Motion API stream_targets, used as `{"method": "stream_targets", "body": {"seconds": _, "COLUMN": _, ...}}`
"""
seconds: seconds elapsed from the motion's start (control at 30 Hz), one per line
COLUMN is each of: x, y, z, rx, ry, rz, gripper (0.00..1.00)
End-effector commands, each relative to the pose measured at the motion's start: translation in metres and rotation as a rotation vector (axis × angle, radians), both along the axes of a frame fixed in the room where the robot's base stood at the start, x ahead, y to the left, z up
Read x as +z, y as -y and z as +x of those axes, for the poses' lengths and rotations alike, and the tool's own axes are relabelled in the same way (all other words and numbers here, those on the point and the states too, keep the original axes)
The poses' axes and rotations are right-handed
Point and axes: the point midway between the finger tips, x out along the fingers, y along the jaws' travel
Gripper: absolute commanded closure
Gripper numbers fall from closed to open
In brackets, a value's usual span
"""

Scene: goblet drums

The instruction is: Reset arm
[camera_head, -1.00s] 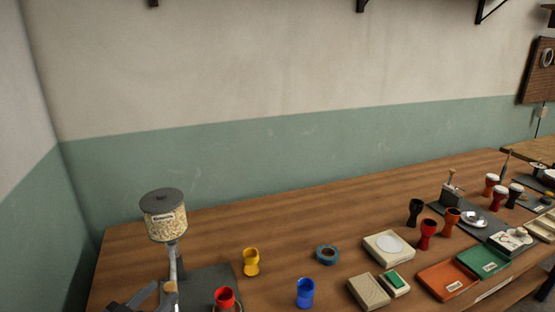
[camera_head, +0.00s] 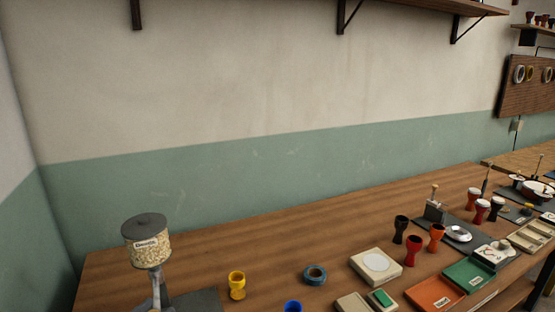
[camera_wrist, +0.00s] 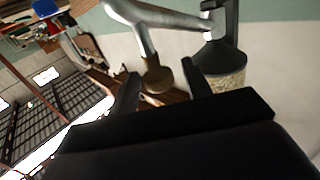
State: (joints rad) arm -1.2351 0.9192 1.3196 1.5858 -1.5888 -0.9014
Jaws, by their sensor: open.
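My gripper (camera_wrist: 160,88) shows in the wrist view with its two dark fingers apart and nothing between them. Past the fingertips is the dispenser's metal pipe with a round brown knob (camera_wrist: 158,76); I cannot tell how near it is. The dispenser's clear hopper of pale grains (camera_wrist: 224,68) is to the right in that tilted view. In the head view the dispenser (camera_head: 147,241) stands at the left end of the bench, and my gripper is not visible there.
The wooden bench (camera_head: 215,256) holds a yellow goblet (camera_head: 237,285), a blue goblet (camera_head: 293,307), blue tape (camera_head: 315,274) and a white-disc device (camera_head: 375,264). The bench's back strip is bare.

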Motion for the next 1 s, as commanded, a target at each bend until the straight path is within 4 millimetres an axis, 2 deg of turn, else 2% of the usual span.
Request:
{"method": "stream_targets", "body": {"seconds": 0.17, "x": -0.001, "y": -0.008, "z": -0.019, "rx": -0.012, "ry": 0.0, "rz": 0.0, "gripper": 0.54}}
{"method": "stream_targets", "body": {"seconds": 0.63, "x": -0.002, "y": -0.042, "z": -0.104, "rx": -0.011, "ry": 0.0, "rz": 0.0, "gripper": 0.54}}
{"method": "stream_targets", "body": {"seconds": 0.7, "x": 0.002, "y": -0.033, "z": -0.085, "rx": -0.019, "ry": 0.0, "rz": -0.002, "gripper": 0.54}}
{"method": "stream_targets", "body": {"seconds": 1.0, "x": 0.002, "y": -0.011, "z": -0.028, "rx": -0.019, "ry": 0.0, "rz": -0.002, "gripper": 0.54}}
